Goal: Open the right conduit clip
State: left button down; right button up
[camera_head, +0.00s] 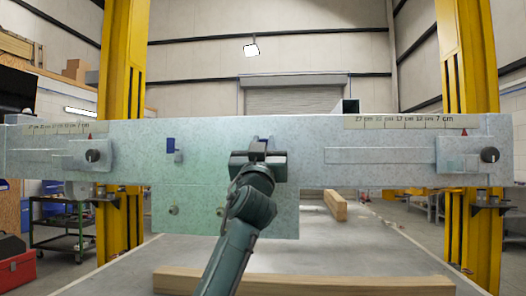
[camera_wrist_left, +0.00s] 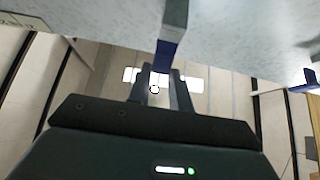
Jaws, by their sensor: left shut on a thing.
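A pale, speckled metal beam (camera_head: 225,135) spans the head view. My left gripper (camera_head: 263,146) is in front of its middle and covers most of the right conduit clip. In the left wrist view a clip part with a blue face (camera_wrist_left: 165,53) and a grey side lies at the tips of my left gripper (camera_wrist_left: 158,75), which is shut on it. How far the clip is open is hidden. The left conduit clip (camera_head: 171,146) is a small blue block with a grey piece, left of my gripper on the beam. It also shows in the wrist view (camera_wrist_left: 304,80). My right gripper is not in view.
Slide blocks with black knobs sit at the left (camera_head: 92,156) and right (camera_head: 488,155) of the beam, below scales. Yellow posts (camera_head: 124,90) stand at both sides. A lower plate (camera_head: 225,215) hangs under the beam. A wooden bar (camera_head: 300,284) lies on the grey surface below.

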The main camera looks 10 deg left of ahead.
pick_arm(q)
jog(key=c, duration=1.3)
grip_release()
jog(key=shift+o, duration=0.2)
jog(key=b+v, duration=0.2)
jog(key=v, duration=1.1)
jog(key=shift+s, duration=0.1)
